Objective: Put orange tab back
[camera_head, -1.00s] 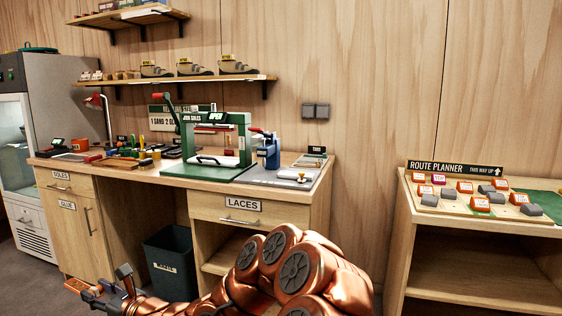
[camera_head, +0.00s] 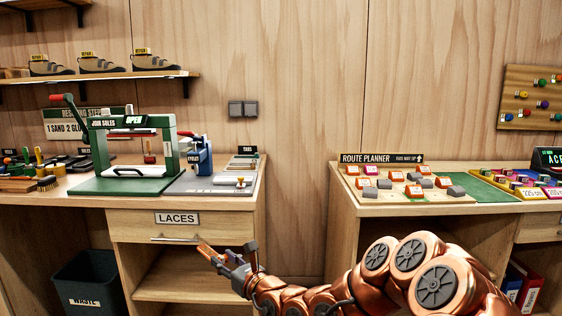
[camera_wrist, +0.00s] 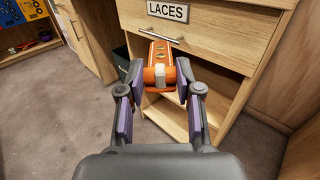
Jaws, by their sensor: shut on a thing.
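An orange tab (camera_wrist: 158,52) with brass-coloured eyelets and a pale grey piece at its near end is between the fingers of my gripper (camera_wrist: 160,78) in the wrist view. My gripper is shut on it. In the head view my gripper (camera_head: 222,258) is low in front of the LACES drawer, with the orange tab (camera_head: 206,250) pointing up and left toward the drawer handle. I cannot tell whether the tab touches the drawer. On the bench above stand a grey plate (camera_head: 208,186), a blue eyelet press (camera_head: 201,160) and a small signed rack (camera_head: 243,163).
A green sole press (camera_head: 130,185) stands left of the grey plate. A route planner board (camera_head: 385,197) with orange and grey blocks lies on the right-hand unit. A gap separates the benches. A waste bin (camera_head: 88,285) stands under the left bench.

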